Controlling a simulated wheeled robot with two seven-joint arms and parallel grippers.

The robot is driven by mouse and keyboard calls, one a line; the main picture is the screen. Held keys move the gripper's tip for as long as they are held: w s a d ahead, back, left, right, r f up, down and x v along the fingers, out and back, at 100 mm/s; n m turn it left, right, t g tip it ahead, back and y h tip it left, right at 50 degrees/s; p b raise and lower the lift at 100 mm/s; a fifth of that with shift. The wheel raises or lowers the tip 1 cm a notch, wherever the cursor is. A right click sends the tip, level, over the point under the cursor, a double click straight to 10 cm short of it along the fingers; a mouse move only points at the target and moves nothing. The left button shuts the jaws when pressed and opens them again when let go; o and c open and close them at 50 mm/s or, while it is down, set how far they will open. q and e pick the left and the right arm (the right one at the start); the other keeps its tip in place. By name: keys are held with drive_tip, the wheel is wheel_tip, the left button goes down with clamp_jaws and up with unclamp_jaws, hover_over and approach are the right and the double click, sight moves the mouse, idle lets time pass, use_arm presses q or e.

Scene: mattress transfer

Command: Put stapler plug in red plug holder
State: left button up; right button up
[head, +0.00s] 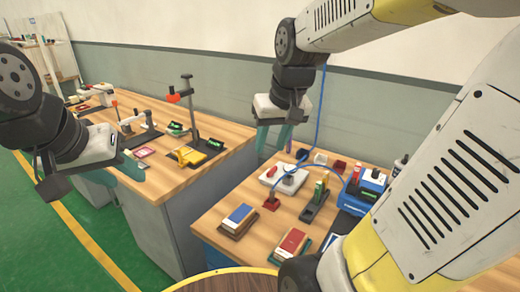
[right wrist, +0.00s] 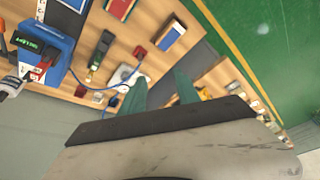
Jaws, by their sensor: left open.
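A red plug holder (head: 271,203) sits on the right wooden table in front of a white board (head: 268,182); it also shows in the right wrist view (right wrist: 140,51). A grey plug-like piece (head: 289,179) stands at the board, with a thin blue cable near it; I cannot tell for sure that it is the stapler plug. My right gripper (head: 273,138) hangs above the table's back-left side; its teal fingers are apart and empty in the right wrist view (right wrist: 162,90). My left gripper (head: 128,160) is open and empty near the left table's front edge.
A blue machine (head: 371,184) stands at the right. A black stapler-like tool (head: 315,205), a blue-topped block (head: 238,217) and a red-topped block (head: 290,244) lie on the right table. The left table (head: 216,128) carries several tools. A gap separates the tables.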

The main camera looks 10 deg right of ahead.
drive_tip(key=s+a+r+t+y, duration=0.1)
drive_tip(key=s+a+t, duration=0.1)
drive_tip(key=s, duration=0.6)
drive_tip(key=shift+s+a+r, duration=0.15)
drive_tip(key=shift+s+r, duration=0.1)
drive_tip(key=shift+r, duration=0.15)
